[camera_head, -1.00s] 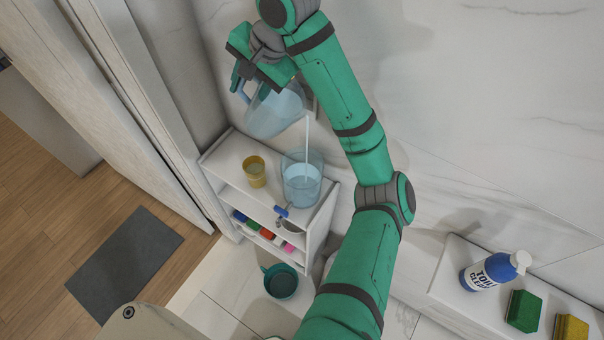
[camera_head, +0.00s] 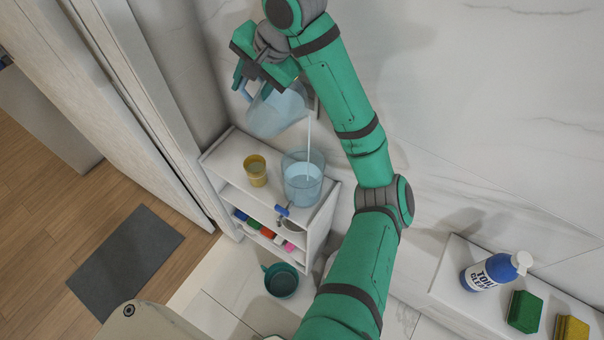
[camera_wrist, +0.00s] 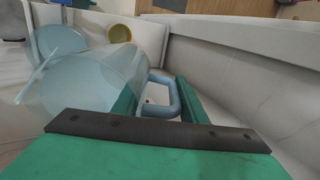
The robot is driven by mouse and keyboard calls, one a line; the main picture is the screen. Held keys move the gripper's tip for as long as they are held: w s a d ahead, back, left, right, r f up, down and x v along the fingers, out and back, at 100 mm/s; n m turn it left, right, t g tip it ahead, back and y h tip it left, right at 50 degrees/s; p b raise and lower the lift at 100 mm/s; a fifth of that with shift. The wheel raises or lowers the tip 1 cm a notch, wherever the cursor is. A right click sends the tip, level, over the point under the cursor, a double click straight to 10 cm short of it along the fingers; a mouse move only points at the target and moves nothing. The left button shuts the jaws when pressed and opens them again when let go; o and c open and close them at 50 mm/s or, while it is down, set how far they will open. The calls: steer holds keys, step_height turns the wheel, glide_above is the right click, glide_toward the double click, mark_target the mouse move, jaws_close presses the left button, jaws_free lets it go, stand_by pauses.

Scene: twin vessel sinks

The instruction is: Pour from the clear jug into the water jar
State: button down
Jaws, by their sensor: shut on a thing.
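The clear jug (camera_head: 277,111) is tilted in the air above the water jar, with its mouth toward the right. A thin pale stream (camera_head: 308,150) runs from its lip down into the water jar (camera_head: 303,184). The jar is a clear bluish vessel with a tap at its front, upright on the white shelf unit, with liquid inside. My gripper (camera_head: 244,88) is shut on the jug's blue handle. In the wrist view the handle (camera_wrist: 172,98) sits between the fingers, with the jug body (camera_wrist: 95,85) to the left. The jar (camera_wrist: 60,42) shows beyond it.
A yellow cup (camera_head: 255,172) stands left of the jar on the white shelf unit (camera_head: 225,150). Coloured items lie on the shelf below. A cleaner bottle (camera_head: 497,270) and sponges (camera_head: 524,311) are at far right.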

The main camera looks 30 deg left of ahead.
steer(key=shift+s+a+r, duration=0.1)
stand_by(0.7)
steer(key=shift+p, duration=0.3)
steer(key=shift+d+y, duration=0.2)
steer(key=shift+y, duration=0.1)
steer(key=shift+a, duration=0.15)
steer(key=shift+r, duration=0.1)
stand_by(0.7)
stand_by(0.4)
